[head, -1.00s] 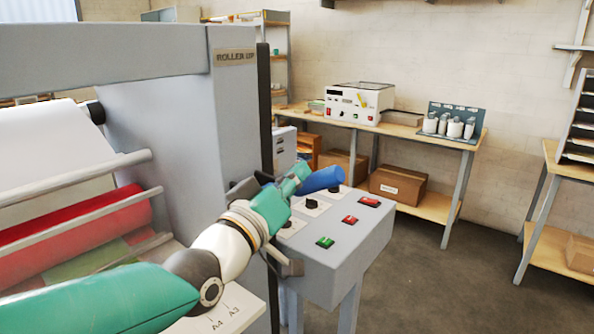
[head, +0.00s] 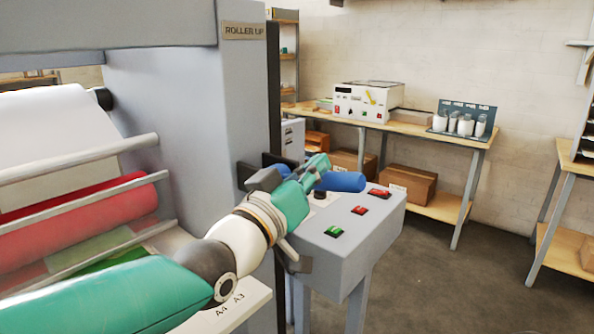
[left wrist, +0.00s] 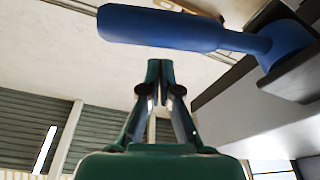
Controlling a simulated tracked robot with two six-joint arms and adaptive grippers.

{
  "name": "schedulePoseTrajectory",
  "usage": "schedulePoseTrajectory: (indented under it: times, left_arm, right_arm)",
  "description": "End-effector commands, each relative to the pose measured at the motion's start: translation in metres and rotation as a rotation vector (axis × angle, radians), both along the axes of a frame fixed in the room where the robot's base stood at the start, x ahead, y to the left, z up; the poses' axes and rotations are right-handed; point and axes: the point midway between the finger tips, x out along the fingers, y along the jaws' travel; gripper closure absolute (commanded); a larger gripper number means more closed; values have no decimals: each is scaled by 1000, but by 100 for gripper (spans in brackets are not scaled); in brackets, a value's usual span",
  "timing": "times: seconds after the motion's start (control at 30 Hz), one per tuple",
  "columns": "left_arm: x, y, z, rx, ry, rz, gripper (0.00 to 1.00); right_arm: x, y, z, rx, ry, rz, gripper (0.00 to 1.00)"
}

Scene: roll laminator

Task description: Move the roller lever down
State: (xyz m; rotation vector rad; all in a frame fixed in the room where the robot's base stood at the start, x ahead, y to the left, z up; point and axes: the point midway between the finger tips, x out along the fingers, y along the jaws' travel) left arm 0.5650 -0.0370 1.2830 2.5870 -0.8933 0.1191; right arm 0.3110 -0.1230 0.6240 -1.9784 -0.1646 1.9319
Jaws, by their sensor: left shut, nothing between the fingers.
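The roller lever has a thick blue handle (head: 343,181) that sticks out to the right, roughly level, beside the laminator's grey end post. It also crosses the top of the left wrist view (left wrist: 165,27), with its blue hub at the right. My left gripper (head: 320,163) is shut and empty at the lever. In the head view its tips show just above the handle's left part, and the gripper hides the lever's inner end. In the left wrist view the closed fingertips (left wrist: 160,63) end just short of the handle; I cannot tell whether they touch. My right gripper is not in view.
A grey control box (head: 362,225) with red and green buttons stands below the lever. A "ROLLER UP" sign (head: 244,31) is on the laminator's post. A wooden bench (head: 420,130) with a white device stands behind. The floor at right is clear.

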Motion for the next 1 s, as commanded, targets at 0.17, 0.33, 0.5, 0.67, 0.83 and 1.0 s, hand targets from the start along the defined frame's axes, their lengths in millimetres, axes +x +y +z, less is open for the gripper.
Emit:
schedulePoseTrajectory:
  times: [0.17,0.33,0.5,0.67,0.83,1.0]
  left_arm:
    - [-4,-5,-16,67,-61,-2,100]
    - [-5,-7,-17,99,-88,-2,100]
    - [-6,-8,-16,104,-87,-4,100]
    - [-5,-8,-17,104,-87,-5,100]
    - [-6,-4,-10,103,-86,-3,100]
    - [-10,9,15,101,-91,3,100]
  right_arm:
    - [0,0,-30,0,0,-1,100]
    - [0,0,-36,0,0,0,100]
    - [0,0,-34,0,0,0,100]
    - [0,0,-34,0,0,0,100]
    - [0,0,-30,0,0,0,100]
    - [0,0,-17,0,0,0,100]
